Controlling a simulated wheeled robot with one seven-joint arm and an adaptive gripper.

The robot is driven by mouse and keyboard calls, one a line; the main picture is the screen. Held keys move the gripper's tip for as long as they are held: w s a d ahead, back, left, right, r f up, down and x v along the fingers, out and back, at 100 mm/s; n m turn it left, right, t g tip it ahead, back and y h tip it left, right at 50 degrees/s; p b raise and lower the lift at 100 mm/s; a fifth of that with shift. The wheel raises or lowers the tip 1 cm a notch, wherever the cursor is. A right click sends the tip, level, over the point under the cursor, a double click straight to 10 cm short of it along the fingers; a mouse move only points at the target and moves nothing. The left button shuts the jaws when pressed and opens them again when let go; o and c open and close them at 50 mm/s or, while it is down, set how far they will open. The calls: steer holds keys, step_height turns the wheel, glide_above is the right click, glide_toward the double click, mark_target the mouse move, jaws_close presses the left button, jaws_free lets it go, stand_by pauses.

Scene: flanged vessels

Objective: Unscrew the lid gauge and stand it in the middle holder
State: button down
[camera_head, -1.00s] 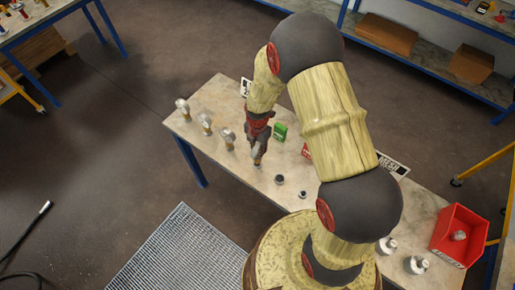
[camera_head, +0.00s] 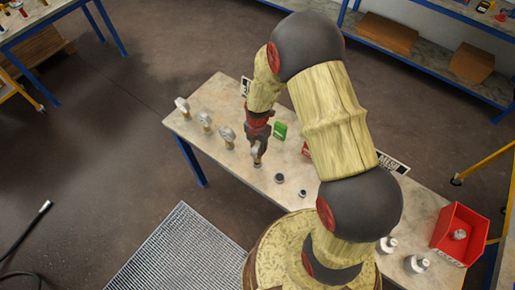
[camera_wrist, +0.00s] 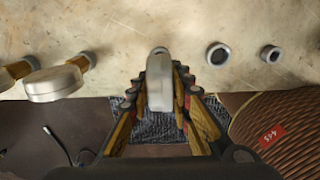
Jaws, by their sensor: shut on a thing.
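My gripper (camera_head: 257,143) is shut on a silver, round-headed gauge (camera_wrist: 160,90), which sits between the fingers in the wrist view. The gauge's lower end is largely hidden, so I cannot tell whether it is still joined to anything below. Two small round dark-centred fittings stand on the bench to the right of my gripper, a larger one (camera_wrist: 218,54) and a smaller one (camera_wrist: 270,53). I cannot tell which thing is the middle holder.
A green box (camera_head: 280,130) is close behind. Silver vessels (camera_head: 416,264) and a red bin (camera_head: 455,235) holding a grey part are at the right end.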

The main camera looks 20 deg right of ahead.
steer(key=shift+f+b, duration=0.25)
steer(key=shift+b, duration=0.05)
stand_by(0.4)
steer(key=shift+f, duration=0.35)
steer(key=shift+f+b, duration=0.8)
steer(key=c, duration=1.5)
jaws_free()
steer(key=shift+c, duration=0.2)
step_height(320, 180, up, 12)
steer(key=shift+r, duration=0.1)
steer(key=shift+s, duration=0.1)
